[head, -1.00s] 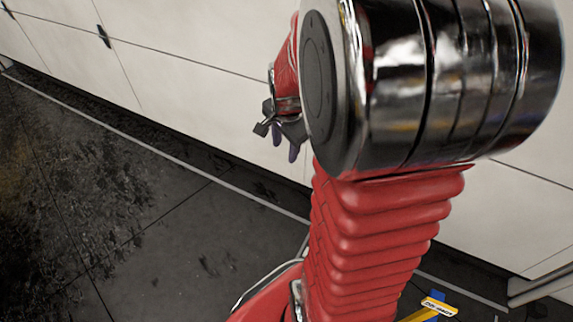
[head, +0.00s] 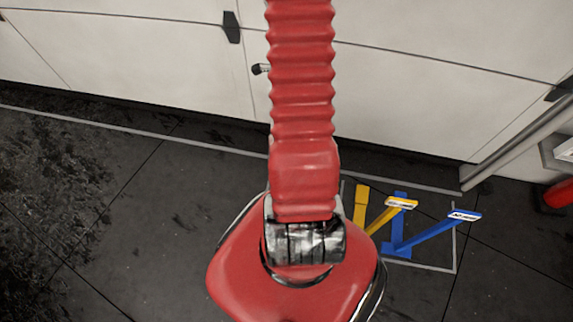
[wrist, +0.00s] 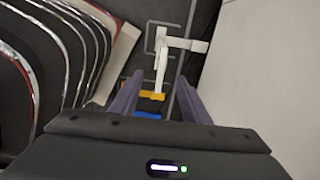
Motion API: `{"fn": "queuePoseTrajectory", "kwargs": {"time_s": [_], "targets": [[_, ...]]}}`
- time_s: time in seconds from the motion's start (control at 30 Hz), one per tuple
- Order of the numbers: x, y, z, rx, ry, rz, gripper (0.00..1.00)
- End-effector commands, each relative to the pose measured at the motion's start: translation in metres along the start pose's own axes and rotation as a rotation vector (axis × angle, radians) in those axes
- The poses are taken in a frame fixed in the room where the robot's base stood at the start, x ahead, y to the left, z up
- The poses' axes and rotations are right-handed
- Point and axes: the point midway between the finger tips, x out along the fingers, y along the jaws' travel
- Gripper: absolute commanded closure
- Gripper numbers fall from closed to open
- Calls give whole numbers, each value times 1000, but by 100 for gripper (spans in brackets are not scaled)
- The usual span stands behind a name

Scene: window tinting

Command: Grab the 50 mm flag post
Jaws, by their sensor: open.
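In the head view, a yellow post (head: 376,222) with a small label plate stands on the dark floor, right of my arm. A blue post (head: 427,233) with a similar plate leans out to the right. The labels are too small to read, so I cannot tell which is the 50 mm flag post. In the wrist view, my gripper (wrist: 160,77) is open, its two dark fingers apart. A pale T-shaped piece (wrist: 161,66) shows between and beyond the fingertips, with a yellow piece (wrist: 152,95) and a blue piece (wrist: 147,115) nearer. Nothing is visibly held.
A white panelled wall (head: 430,95) stands behind my arm. A pale line (head: 455,240) marks the floor around the posts. A grey pipe (head: 520,140) runs at the right. In the wrist view, dark curved pieces with shiny edges (wrist: 45,75) fill the left. Dark floor lies clear at left.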

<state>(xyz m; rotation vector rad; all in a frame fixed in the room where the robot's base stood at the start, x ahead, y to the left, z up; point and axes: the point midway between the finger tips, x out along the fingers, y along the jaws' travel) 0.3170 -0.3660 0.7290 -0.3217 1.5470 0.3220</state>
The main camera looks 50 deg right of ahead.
Motion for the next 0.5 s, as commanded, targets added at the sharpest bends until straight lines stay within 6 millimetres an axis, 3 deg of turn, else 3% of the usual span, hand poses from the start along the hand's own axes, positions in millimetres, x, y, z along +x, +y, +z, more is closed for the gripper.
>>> {"fn": "queuePoseTrajectory", "kwargs": {"time_s": [0.5], "targets": [[11,0,0,4,0,1,58]]}}
